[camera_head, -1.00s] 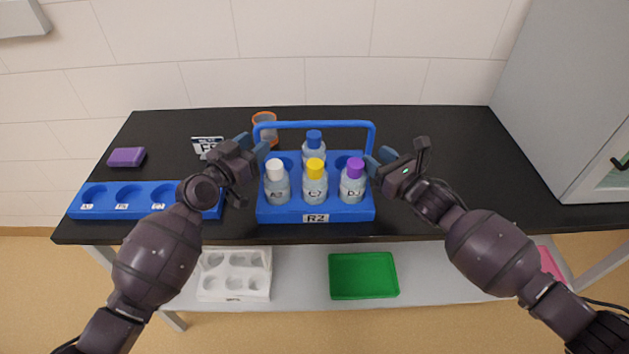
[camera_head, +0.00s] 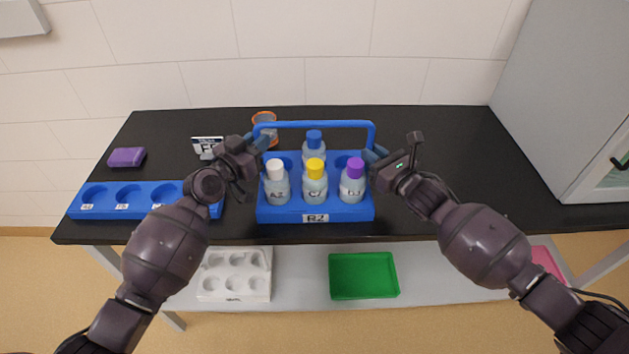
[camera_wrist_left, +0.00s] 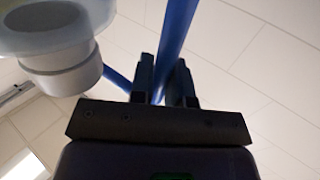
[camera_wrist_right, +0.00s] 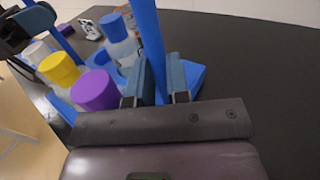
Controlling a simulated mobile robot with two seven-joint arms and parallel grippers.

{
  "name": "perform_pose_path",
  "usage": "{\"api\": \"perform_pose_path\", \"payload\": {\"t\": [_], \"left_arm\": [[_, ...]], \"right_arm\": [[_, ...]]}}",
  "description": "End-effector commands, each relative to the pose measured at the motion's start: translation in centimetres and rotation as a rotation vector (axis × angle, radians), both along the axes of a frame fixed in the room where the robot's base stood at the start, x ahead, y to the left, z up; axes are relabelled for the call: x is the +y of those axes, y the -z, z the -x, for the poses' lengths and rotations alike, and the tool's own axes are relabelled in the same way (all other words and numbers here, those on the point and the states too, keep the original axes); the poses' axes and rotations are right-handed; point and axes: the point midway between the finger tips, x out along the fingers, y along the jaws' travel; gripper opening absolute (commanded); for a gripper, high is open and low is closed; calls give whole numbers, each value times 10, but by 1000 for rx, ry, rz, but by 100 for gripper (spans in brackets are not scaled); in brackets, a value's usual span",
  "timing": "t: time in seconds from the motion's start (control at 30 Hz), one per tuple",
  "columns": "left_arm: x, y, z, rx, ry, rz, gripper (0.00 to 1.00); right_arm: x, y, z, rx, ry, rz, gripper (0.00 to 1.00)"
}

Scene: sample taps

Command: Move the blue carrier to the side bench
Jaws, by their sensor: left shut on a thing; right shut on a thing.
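The blue carrier (camera_head: 284,214), labelled R2, stands on the black bench with its arched handle (camera_head: 315,125) upright. It holds a white-capped bottle (camera_head: 276,185), a yellow-capped bottle (camera_head: 314,184), a purple-capped bottle (camera_head: 352,183) and a blue-capped bottle (camera_head: 314,147) behind. My left gripper (camera_head: 263,141) is shut on the handle's left post, which shows between its fingers in the left wrist view (camera_wrist_left: 172,50). My right gripper (camera_head: 372,157) is shut on the right post, seen between its fingers in the right wrist view (camera_wrist_right: 150,45).
A blue rack (camera_head: 143,206) with round wells lies at the left, with a purple block (camera_head: 127,157) behind it. An orange-rimmed cup (camera_head: 264,118) stands behind the carrier. A grey cabinet (camera_head: 570,90) stands at the right. The bench right of the carrier is clear.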

Motion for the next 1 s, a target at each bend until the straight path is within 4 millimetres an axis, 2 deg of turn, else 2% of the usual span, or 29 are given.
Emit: {"api": "perform_pose_path", "payload": {"t": [0.47,1.0], "left_arm": [[0,-9,0,-6,-1,1,0],[0,-48,-1,-17,-1,1,0]], "right_arm": [[0,-9,-1,-6,-1,-2,0],[0,-48,-1,-16,-1,-2,0]]}}
